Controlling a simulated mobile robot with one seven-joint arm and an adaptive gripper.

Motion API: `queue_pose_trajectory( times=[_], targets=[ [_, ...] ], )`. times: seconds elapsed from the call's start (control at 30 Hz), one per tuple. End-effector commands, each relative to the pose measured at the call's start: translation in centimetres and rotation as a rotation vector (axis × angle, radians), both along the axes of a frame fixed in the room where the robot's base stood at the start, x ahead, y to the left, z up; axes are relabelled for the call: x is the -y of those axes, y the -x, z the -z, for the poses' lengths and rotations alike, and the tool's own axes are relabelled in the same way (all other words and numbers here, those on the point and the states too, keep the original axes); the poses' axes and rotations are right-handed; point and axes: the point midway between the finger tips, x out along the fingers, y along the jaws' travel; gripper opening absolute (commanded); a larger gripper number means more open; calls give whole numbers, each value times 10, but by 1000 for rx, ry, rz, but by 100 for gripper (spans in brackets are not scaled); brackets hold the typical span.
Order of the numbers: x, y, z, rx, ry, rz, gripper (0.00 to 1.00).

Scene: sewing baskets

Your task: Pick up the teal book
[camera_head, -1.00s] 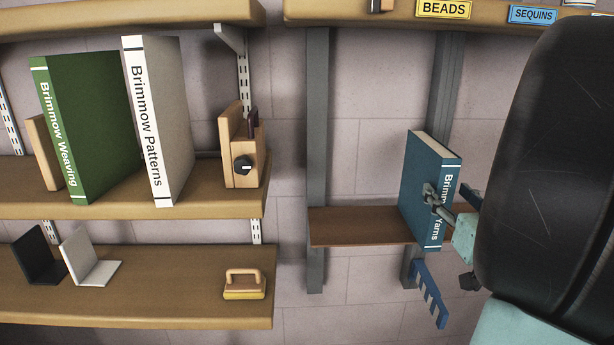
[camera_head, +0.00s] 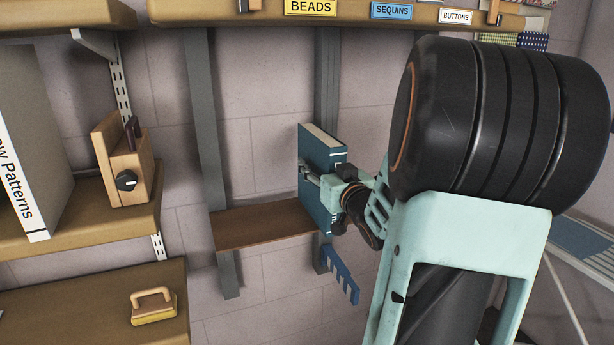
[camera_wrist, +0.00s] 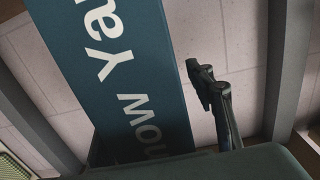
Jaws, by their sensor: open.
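The teal book (camera_head: 318,148) stands upright at the right end of a small brown shelf (camera_head: 262,224). Its spine with white lettering fills the left and middle of the wrist view (camera_wrist: 130,75). My gripper (camera_head: 322,176) is at the spine, reaching in from the right. One finger lies in front of the book's left face in the head view. In the wrist view a dark finger (camera_wrist: 212,95) stands to the right of the spine, with a gap showing between them. The other finger is not clear in the wrist view. The gripper is open.
A blue comb-like bracket (camera_head: 341,273) hangs just below the book. Grey uprights (camera_head: 206,120) stand behind the shelf. An upper shelf (camera_head: 370,17) with labels runs overhead.

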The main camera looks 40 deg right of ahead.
Motion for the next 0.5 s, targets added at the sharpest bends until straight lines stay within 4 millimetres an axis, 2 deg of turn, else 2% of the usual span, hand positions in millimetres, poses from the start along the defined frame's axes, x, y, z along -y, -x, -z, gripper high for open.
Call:
queue_pose_trajectory(
  times=[0.23,0.5],
  targets=[
    [0,-2,0,0,0,-1,49],
    [0,-1,0,0,0,-1,20]
  ],
)
